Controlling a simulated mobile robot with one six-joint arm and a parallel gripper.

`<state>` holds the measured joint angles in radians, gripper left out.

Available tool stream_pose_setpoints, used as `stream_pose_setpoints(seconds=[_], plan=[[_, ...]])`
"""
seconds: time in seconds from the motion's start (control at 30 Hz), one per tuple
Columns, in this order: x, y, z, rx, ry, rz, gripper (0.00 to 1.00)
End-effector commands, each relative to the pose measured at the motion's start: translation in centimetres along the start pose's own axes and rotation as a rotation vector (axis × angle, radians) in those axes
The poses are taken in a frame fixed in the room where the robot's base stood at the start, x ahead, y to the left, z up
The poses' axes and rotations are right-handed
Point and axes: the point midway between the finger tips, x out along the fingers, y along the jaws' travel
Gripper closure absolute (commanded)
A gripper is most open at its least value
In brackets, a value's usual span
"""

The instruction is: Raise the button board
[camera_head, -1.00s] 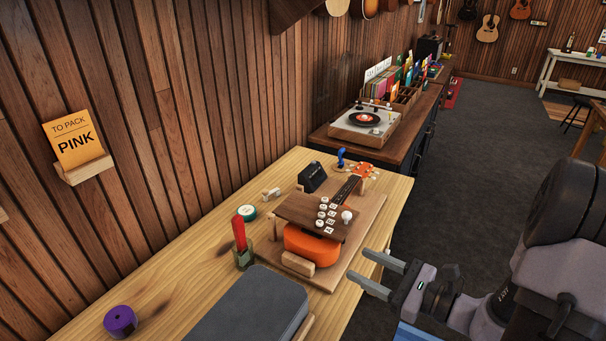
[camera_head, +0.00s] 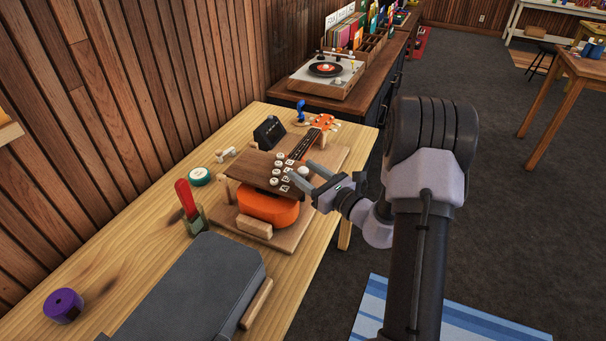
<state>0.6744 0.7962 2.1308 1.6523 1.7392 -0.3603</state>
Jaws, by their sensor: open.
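The button board (camera_head: 250,170) is a dark brown panel with several white lettered buttons (camera_head: 279,166) near its right side. It lies over the body of an orange ukulele (camera_head: 268,207), whose neck (camera_head: 304,145) reaches toward the back right. A round white knob (camera_head: 304,172) is at the board's right edge. My gripper (camera_head: 299,170) comes in from the right. It is open, with its two fingertips on either side of the knob. I cannot tell whether the fingers touch the knob or the board. The gripper hides part of the board's right edge.
The ukulele rests on a wooden base (camera_head: 325,163) on the light wood bench (camera_head: 150,215). A grey case (camera_head: 190,290), a red-handled tool (camera_head: 186,200), a green-rimmed round tin (camera_head: 199,177), a dark box (camera_head: 268,132) and a purple roll (camera_head: 63,305) stand around it.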

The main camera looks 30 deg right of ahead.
Motion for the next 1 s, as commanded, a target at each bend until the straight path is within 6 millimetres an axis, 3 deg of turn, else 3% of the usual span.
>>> stream_pose_setpoints(seconds=[0.37, 0.6, 0.63, 1.0], plan=[[0.89, 0.01, 0.04, 0.000, 0.000, 0.000, 0.50], [0.86, 0.01, 0.03, 0.000, 0.001, 0.000, 0.97], [0.85, 0.01, 0.03, 0.000, 0.001, 0.000, 1.00], [0.84, 0.02, 0.01, 0.000, 0.001, 0.000, 1.00]])
